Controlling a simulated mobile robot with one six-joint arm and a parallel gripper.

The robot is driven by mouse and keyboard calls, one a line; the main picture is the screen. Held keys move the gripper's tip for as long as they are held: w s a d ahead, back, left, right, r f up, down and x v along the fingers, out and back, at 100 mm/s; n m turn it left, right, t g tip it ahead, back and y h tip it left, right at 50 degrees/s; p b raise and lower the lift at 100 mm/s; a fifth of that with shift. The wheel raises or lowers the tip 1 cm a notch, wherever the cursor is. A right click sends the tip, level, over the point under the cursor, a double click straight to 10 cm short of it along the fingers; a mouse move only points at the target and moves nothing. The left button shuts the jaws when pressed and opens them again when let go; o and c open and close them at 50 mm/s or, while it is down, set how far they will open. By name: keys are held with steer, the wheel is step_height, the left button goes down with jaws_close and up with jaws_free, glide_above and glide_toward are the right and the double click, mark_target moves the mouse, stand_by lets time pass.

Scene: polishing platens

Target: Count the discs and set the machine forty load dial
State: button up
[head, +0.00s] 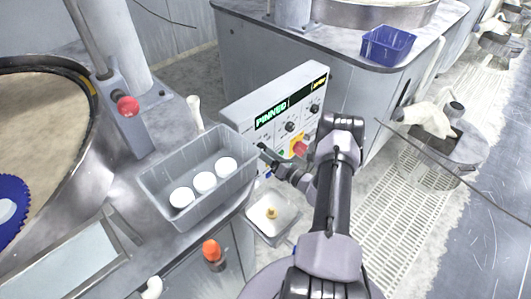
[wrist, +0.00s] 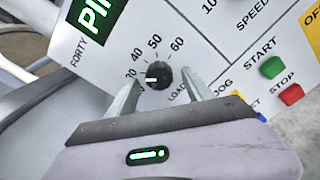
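Three white discs lie in a row in a grey tray (head: 150,182) in the head view: one at the near end (head: 181,197), one in the middle (head: 204,182), one at the far end (head: 226,167). The machine forty control panel (head: 245,105) has a green lit display reading "PINNED". In the wrist view the black load dial (wrist: 158,76) sits between the fingers of my gripper (wrist: 160,82). Its white mark points left, close to the 30. My gripper is open, with a finger on each side; contact is unclear. In the head view my gripper (head: 268,155) is at the panel's lower left.
Green start (wrist: 271,67) and red stop (wrist: 290,94) buttons sit right of the dial. A red knob on yellow (head: 299,147) is on the panel. A small pan with a brass-coloured piece (head: 272,213) stands below the panel. A blue bin (head: 388,45) is at the back.

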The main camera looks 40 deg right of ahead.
steer(key=s+d+p, duration=0.1)
steer(key=s+p, duration=0.2)
steer(key=s, duration=1.4)
steer(key=shift+s+d+p, duration=0.15)
steer(key=shift+s+p, duration=0.05)
steer(key=shift+p, duration=0.15)
